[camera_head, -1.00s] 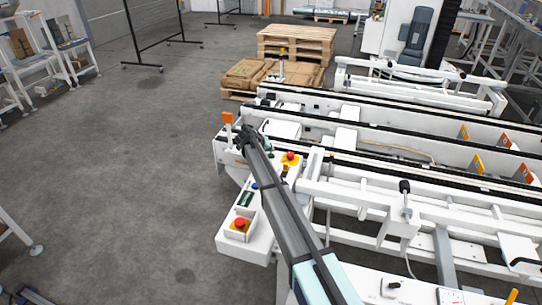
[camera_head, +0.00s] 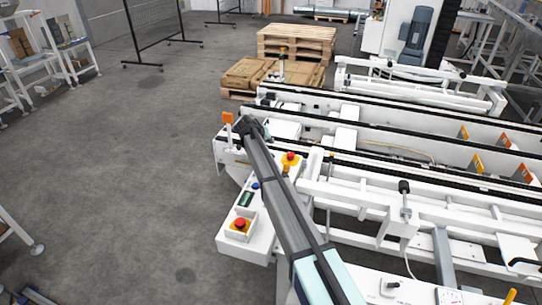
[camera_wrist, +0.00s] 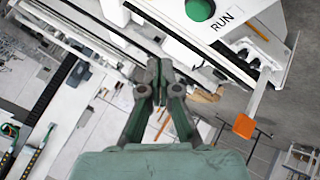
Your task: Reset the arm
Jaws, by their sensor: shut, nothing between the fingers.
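My gripper (camera_wrist: 158,72) shows in the wrist view with its dark fingers together and nothing between them. In the head view my arm reaches forward from the bottom, and my gripper (camera_head: 246,127) is at its far end, over the near left corner of the white conveyor frame (camera_head: 228,152). I cannot see any contact with the frame. In the wrist view a green round button (camera_wrist: 199,9) beside the word RUN lies past the fingertips.
A control box with a red stop button (camera_head: 240,224) is left of my arm. Another red button on yellow (camera_head: 291,157) is just right of it. An orange plate (camera_head: 228,117) stands beside my gripper. Pallets (camera_head: 296,42) are behind.

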